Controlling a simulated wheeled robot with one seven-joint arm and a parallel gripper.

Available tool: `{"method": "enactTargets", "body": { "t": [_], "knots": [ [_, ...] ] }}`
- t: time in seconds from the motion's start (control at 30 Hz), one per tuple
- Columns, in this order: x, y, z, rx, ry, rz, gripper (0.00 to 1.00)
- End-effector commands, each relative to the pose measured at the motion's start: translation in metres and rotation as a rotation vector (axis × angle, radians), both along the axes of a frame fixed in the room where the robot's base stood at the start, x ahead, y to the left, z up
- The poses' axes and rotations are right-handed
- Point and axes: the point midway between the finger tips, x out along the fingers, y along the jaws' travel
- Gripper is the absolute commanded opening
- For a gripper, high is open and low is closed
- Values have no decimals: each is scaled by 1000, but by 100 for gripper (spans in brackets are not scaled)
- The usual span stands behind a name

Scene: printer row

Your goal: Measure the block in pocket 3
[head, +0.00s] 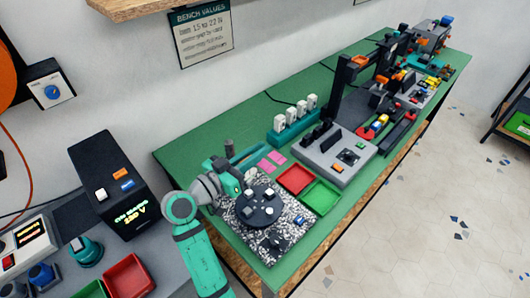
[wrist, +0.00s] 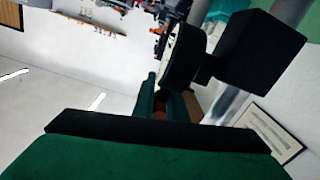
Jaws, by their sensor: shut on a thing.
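A dark round plate (head: 259,221) with several pale blocks, one of them (head: 270,194) at its far side, sits on a speckled slab (head: 234,222). Pocket numbers are too small to read, so I cannot tell which is pocket 3. My gripper (head: 240,188) is low over the far left of the round plate, close to the block pockets. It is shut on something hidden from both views. In the wrist view, a black round gauge-like body (wrist: 184,58) and a black block (wrist: 255,48) on a grey post stand close by my gripper.
A red tray (head: 295,180) and a green tray (head: 321,195) lie right of the slab. A small blue item (head: 299,219) and a dark item (head: 275,241) are on the slab. Grey machines (head: 335,152) fill the bench farther back. A dark display box (head: 110,185) stands at left.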

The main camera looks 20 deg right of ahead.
Motion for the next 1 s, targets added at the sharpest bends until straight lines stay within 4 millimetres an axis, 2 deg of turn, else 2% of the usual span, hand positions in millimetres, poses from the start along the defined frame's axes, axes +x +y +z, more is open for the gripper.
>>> {"method": "enactTargets", "body": {
  "t": [0.03, 0.17, 0.2, 0.23, 0.67, 0.77, 1.0],
  "knots": [
    [-1, 0, 6, -6, -12, -1, 0],
    [-1, 0, 8, -8, -13, -1, 0],
    [-1, -1, 8, -7, -14, -1, 21],
    [-1, -1, 7, -7, -14, -1, 28],
    [-3, 8, 5, -4, -9, 3, 29],
    [-8, 20, 5, -5, -10, 4, 29],
    [-27, 61, 4, -5, -10, 4, 29]
  ]
}}
